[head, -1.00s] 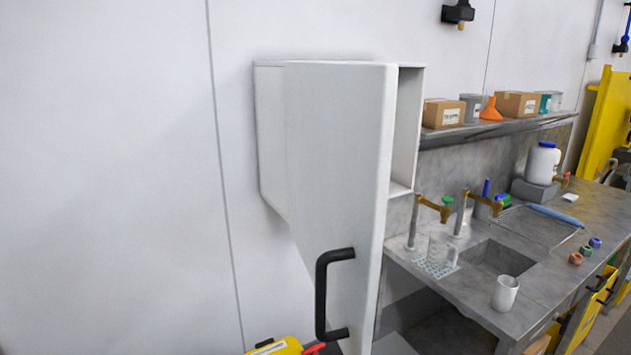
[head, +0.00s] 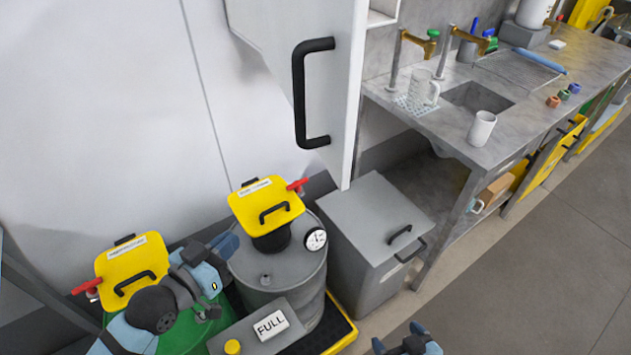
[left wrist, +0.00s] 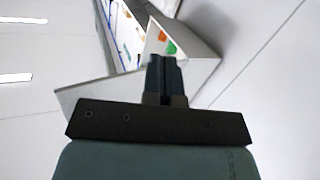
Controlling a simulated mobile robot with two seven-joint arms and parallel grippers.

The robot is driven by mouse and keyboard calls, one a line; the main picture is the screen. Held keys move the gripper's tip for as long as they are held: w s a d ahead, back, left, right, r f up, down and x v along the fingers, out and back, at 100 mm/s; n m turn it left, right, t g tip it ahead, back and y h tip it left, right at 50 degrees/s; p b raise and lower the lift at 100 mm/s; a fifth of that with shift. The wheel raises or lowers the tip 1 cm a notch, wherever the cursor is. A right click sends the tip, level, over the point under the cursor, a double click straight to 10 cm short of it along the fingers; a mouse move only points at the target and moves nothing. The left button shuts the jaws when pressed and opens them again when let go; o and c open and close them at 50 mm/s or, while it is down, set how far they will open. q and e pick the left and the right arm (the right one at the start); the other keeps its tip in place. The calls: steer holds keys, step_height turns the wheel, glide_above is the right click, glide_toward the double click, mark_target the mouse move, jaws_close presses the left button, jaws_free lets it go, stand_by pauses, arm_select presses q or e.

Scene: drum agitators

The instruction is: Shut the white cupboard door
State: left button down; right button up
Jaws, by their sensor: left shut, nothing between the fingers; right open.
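The white cupboard door (head: 326,90) stands open at the top middle of the head view, swung out toward me. Its upper part is cut off by the frame. A black bar handle (head: 299,95) is on its face. My left gripper (head: 228,243) is shut and empty, low and to the left of the door, apart from it. In the left wrist view its closed fingers (left wrist: 165,75) point at a white box-like structure with orange and green items inside. My right gripper (head: 404,343) is open at the bottom edge, partly cut off.
A grey drum (head: 280,275) with a yellow-lidded agitator (head: 266,205) and a green drum (head: 180,335) stand below the door. A grey bin (head: 370,225) is under the door's lower edge. A sink bench (head: 450,125) with mugs is on the right.

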arm_select(q)
step_height(320, 180, up, 11)
steer(key=d+m+g+h+b, duration=0.2)
steer(key=d+m+h+b, duration=0.1)
steer(key=m+h, duration=0.15)
steer(key=m+g+h+b, duration=0.3)
steer(key=m+g, duration=0.1)
steer(key=g, duration=0.2)
glide_toward(333, 172)
steer(key=p+x, duration=0.1)
steer(key=x, duration=0.2)
steer(key=p+x, duration=0.2)
steer(key=x, duration=0.2)
steer(key=shift+s+r+p, duration=0.1)
steer(key=shift+r+p, duration=0.1)
steer(key=shift+p, duration=0.1)
steer(key=shift+d+y, duration=0.25)
steer(key=shift+d, duration=0.05)
arm_select(e)
step_height(333, 172, down, 3)
steer(key=shift+f, duration=0.1)
